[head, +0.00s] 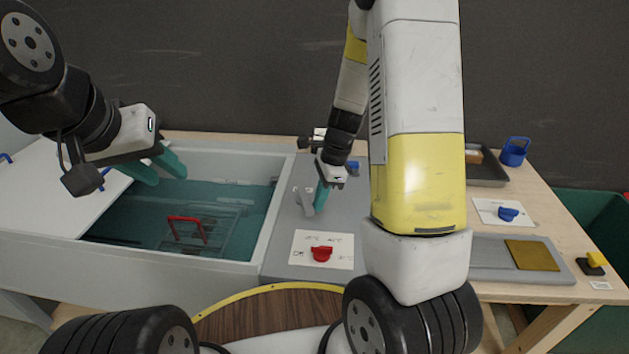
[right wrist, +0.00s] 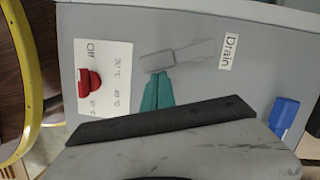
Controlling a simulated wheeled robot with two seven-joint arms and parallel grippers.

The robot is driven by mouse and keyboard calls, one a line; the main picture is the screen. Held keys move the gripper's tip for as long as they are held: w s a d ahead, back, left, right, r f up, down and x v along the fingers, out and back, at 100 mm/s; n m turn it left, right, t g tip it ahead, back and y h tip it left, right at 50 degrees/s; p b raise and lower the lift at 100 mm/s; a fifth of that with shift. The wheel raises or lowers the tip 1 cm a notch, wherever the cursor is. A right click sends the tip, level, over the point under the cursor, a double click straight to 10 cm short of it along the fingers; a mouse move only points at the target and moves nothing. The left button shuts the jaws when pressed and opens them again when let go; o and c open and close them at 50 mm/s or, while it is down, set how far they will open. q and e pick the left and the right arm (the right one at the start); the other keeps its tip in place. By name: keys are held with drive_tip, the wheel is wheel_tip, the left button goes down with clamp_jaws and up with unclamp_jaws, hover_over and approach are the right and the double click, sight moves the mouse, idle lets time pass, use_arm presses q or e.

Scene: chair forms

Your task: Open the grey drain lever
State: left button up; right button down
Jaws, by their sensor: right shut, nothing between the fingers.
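The grey drain lever (head: 305,203) is on the grey panel to the right of the water basin. In the right wrist view the lever (right wrist: 180,57) lies slantwise, with its narrow end pointing at a "Drain" label (right wrist: 229,50). My right gripper (head: 321,196) is shut and empty, its teal fingertips right beside the lever; in the right wrist view the fingertips (right wrist: 157,82) meet the lever's wider end. I cannot tell whether they touch it. My left gripper (head: 160,170) is open and empty over the left part of the basin.
The basin (head: 268,215) holds teal water and a basket with a red handle (head: 187,220). A red knob (head: 321,254) sits on a white dial card in front of the lever. A blue part (right wrist: 285,116) is near the label. A blue knob (head: 508,214) and grey tray are right.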

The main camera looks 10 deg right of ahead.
sight(308, 207)
drive_tip(key=a+m, duration=0.2)
drive_tip(key=shift+s+m+t, duration=0.3)
drive_tip(key=shift+s+m, duration=0.05)
drive_tip(key=shift+m, duration=0.05)
drive_tip(key=shift+a, duration=0.45)
drive_tip(key=shift+s+a, duration=0.1)
